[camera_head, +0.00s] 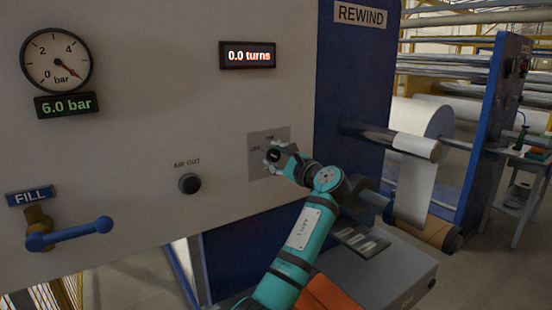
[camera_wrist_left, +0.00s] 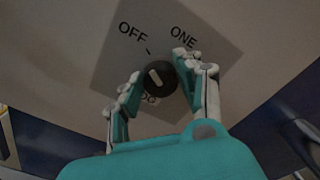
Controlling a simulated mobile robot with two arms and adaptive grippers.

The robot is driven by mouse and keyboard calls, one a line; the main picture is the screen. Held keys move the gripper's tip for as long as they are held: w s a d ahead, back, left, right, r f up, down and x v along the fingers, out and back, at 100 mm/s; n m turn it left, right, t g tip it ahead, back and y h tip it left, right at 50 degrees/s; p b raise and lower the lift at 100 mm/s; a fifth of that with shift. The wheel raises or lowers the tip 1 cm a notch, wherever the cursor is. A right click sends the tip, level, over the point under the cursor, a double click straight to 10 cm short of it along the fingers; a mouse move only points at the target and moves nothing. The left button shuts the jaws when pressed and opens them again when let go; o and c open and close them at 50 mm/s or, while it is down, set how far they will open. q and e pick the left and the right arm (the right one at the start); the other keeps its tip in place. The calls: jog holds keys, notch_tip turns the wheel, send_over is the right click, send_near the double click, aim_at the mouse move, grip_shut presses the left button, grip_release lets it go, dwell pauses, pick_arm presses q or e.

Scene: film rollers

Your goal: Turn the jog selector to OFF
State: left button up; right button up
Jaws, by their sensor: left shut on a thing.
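The jog selector is a round black knob (camera_wrist_left: 160,77) with a white pointer line, on a grey plate (camera_wrist_left: 112,62) fixed to the panel. In the left wrist view the plate reads OFF at upper left, ONE at upper right, and a partly covered label below the knob. The pointer line leans up and left, roughly toward the OFF side; its exact alignment is hard to tell. My left gripper (camera_wrist_left: 157,80) is shut on the knob, one finger on each side. My right gripper is not in view.
The panel also carries a black AIR OUT knob (camera_head: 190,183), a blue-handled FILL valve (camera_head: 70,233), a pressure gauge (camera_head: 56,60) and a display reading 0.0 turns (camera_head: 248,55). Film rollers (camera_head: 418,118) stand at the right. A grey box (camera_head: 400,270) is below.

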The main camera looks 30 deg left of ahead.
pick_arm(q)
jog(key=o, duration=1.1)
jog(key=shift+o, duration=0.2)
jog(key=v, duration=1.2)
jog(key=shift+d+f, duration=0.1)
jog(key=shift+f, duration=0.05)
